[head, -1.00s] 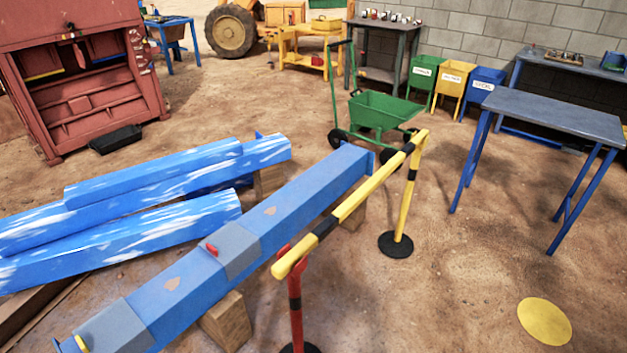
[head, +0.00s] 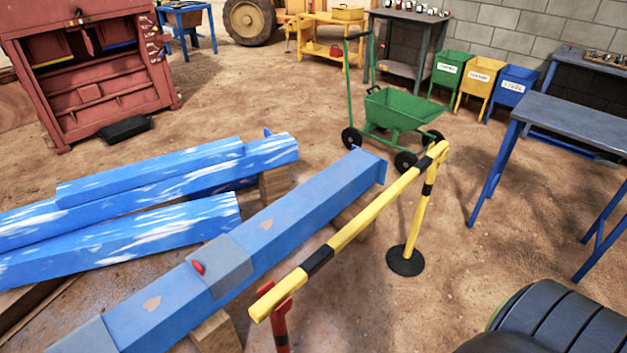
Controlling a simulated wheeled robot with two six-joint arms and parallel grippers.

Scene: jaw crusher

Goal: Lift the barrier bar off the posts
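The yellow barrier bar (head: 352,228) with black bands lies across two posts. Its near end rests at the red post (head: 280,318), whose lower part is cut off by the frame's bottom edge. Its far end rests at the yellow and black post (head: 418,222), which stands on a round black base. Neither gripper can be seen in the head view. A dark, rounded, ribbed shape at the lower right looks like part of my own arm, and no fingers show on it.
A long blue beam (head: 320,200) on wooden blocks runs close along the bar's left side. More blue beams (head: 120,225) lie farther left. A green cart (head: 395,112) stands behind the far post. A grey-topped table (head: 575,122) is at the right, with open dirt floor between.

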